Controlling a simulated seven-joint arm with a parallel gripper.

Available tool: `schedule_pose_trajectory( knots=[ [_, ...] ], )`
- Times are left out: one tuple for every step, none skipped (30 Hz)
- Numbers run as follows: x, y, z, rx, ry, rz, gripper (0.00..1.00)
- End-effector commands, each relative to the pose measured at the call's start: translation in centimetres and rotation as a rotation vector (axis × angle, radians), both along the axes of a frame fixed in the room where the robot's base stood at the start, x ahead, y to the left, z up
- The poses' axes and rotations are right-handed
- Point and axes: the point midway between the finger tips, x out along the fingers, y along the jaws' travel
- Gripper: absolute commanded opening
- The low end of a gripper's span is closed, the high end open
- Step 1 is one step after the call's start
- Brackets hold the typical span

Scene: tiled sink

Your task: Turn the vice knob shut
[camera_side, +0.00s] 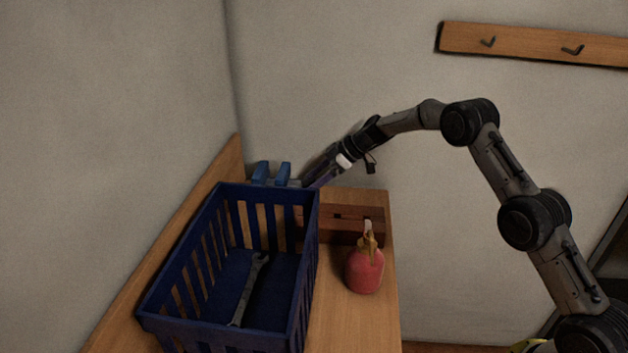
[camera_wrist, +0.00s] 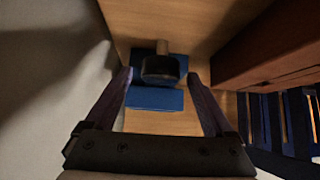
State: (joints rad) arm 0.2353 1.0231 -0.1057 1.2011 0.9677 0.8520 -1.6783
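The vice shows in the side view as two blue jaws (camera_side: 272,173) behind the blue basket; its lower part is hidden. In the wrist view its blue body (camera_wrist: 154,98) lies ahead, with a dark rounded part that looks like the knob (camera_wrist: 160,67) and a short pale stub beyond it. My gripper (camera_side: 307,183) reaches down from the right, close to the vice. In the wrist view my gripper (camera_wrist: 160,76) is open, with one finger on each side of the dark knob. Gaps show between fingers and knob, and nothing is held.
A blue slatted basket (camera_side: 310,243) holding a wrench (camera_side: 248,290) fills the bench front left. A reddish-brown wooden box (camera_side: 342,224) stands right of the vice, and a red bottle (camera_side: 364,271) in front of it. Walls rise behind and left. A hook rack (camera_side: 530,42) hangs above.

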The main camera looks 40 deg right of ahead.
Motion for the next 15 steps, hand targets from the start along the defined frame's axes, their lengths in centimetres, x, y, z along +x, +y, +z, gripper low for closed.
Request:
schedule_pose_trajectory(
  knots=[
    [-0.01, -0.01, 0.0, 0.0, 0.0, 0.0, 0.79],
    [-0.02, 0.0, 0.0, 0.0, 0.0, 0.0, 0.74],
    [-0.02, -0.01, 0.01, 0.0, 0.0, 0.0, 0.67],
    [-0.02, -0.01, 0.01, 0.0, 0.0, 0.0, 0.61],
    [-0.03, -0.01, 0.0, 0.0, 0.0, 0.0, 0.56],
    [-0.03, -0.02, 0.01, 0.0, 0.0, 0.0, 0.49],
    [-0.03, -0.01, 0.0, 0.0, 0.0, 0.0, 0.43],
    [-0.02, -0.03, 0.01, 0.0, 0.0, 0.0, 0.38],
    [-0.02, -0.03, 0.01, 0.0, 0.0, 0.0, 0.31],
    [-0.02, -0.03, 0.01, 0.0, 0.0, 0.0, 0.25],
    [-0.03, -0.03, 0.0, 0.0, 0.0, 0.0, 0.2],
    [-0.03, -0.03, 0.0, 0.0, 0.0, 0.0, 0.13],
    [-0.03, -0.04, 0.01, 0.0, 0.0, 0.0, 0.07],
    [-0.03, -0.04, 0.01, 0.0, 0.0, 0.0, 0.03],
    [-0.03, -0.04, 0.01, 0.0, 0.001, -0.001, 0.03]
  ],
)
